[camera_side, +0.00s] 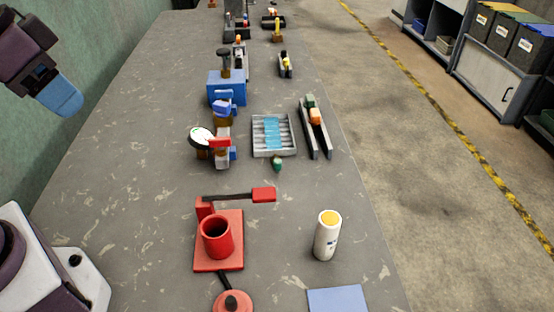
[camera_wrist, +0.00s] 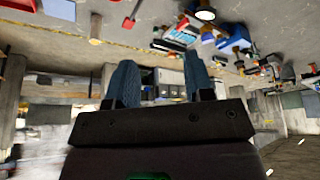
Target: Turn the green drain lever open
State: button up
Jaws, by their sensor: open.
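A small dark green piece (camera_side: 277,164) sits at the near edge of a grey tray (camera_side: 292,151) with pale blue strips in it. It may be the green drain lever, but it is too small to tell which way it is turned. My gripper (camera_side: 62,95) is high at the left edge of the side view, well apart from the tray and the green piece. In the wrist view my gripper (camera_wrist: 160,68) has its two blue fingers spread with nothing between them. I cannot pick out the green piece in the wrist view.
A red press with a cup (camera_side: 216,240), a white cylinder with a yellow top (camera_side: 327,236) and a blue pad (camera_side: 338,300) are nearer. Rails (camera_side: 321,146) holding green and orange blocks lie right of the tray. A blue box (camera_side: 227,88) stands behind. The table's left side is clear.

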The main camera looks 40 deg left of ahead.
jog(key=w+a+f+m+y, duration=0.1)
jog(key=w+f+m+y, duration=0.2)
jog(key=w, duration=0.4)
jog(key=w+f+m+t, duration=0.1)
jog(key=w+f+m, duration=0.2)
jog(key=w+m, duration=0.3)
jog(key=w+a+f+m+y, duration=0.15)
jog(key=w+f, duration=0.25)
jog(key=w, duration=0.4)
jog(key=m+t+h, duration=0.1)
jog(key=m+h, duration=0.2)
jog(key=m, duration=1.7)
send_over(277, 161)
jog(key=s+a, duration=0.1)
jog(key=s, duration=0.2)
notch_tip(277, 161, down, 8)
jog(key=s+f+m+g+h, duration=0.1)
jog(key=s+m+g, duration=0.1)
jog(key=m, duration=0.3)
jog(key=x, duration=0.8)
jog(key=d+x, duration=0.1)
jog(key=x, duration=0.4)
jog(key=shift+s, duration=0.2)
